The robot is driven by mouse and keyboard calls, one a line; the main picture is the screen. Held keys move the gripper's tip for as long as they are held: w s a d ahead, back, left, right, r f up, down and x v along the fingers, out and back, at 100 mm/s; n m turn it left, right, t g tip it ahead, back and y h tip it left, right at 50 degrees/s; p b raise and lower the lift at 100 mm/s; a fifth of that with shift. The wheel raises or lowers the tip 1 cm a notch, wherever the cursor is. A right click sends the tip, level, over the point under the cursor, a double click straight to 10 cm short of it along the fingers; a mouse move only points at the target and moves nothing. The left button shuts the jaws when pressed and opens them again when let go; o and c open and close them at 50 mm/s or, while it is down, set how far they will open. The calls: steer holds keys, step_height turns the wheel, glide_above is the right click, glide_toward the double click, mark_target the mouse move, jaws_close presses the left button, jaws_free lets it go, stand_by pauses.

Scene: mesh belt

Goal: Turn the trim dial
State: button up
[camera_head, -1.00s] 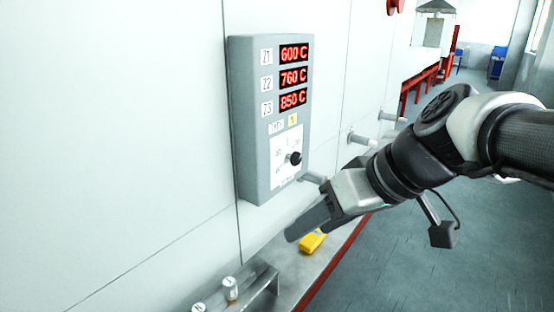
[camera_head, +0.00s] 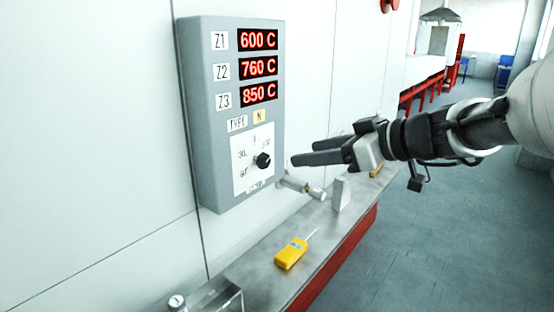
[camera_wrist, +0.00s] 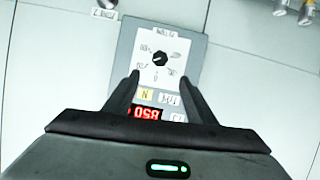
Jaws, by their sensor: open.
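The trim dial is a small black knob (camera_head: 263,160) on a white scale plate, low on a grey control box (camera_head: 200,110) fixed to the wall. My gripper (camera_head: 292,160) is open and empty, its dark fingers pointing left toward the knob from the right. In the head view the fingertips look close to the knob; whether they touch it is unclear. In the wrist view the knob (camera_wrist: 160,59) shows whole, ahead of and between the two open fingers (camera_wrist: 160,78), which stand apart from it on either side. The scale there appears upside down.
Red displays (camera_head: 258,67) read 600, 760 and 850 C above the dial. A metal ledge (camera_head: 262,280) below holds a yellow handheld meter (camera_head: 291,253). A pipe stub (camera_head: 302,187) juts out beneath the box. Open floor lies to the right.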

mark_target(266, 159)
steer(key=p+x, duration=0.1)
steer(key=x, duration=1.2)
steer(key=shift+w+a+f, duration=0.2)
steer(key=shift+a+f, duration=0.05)
steer(key=shift+c, duration=0.2)
steer(key=c, duration=1)
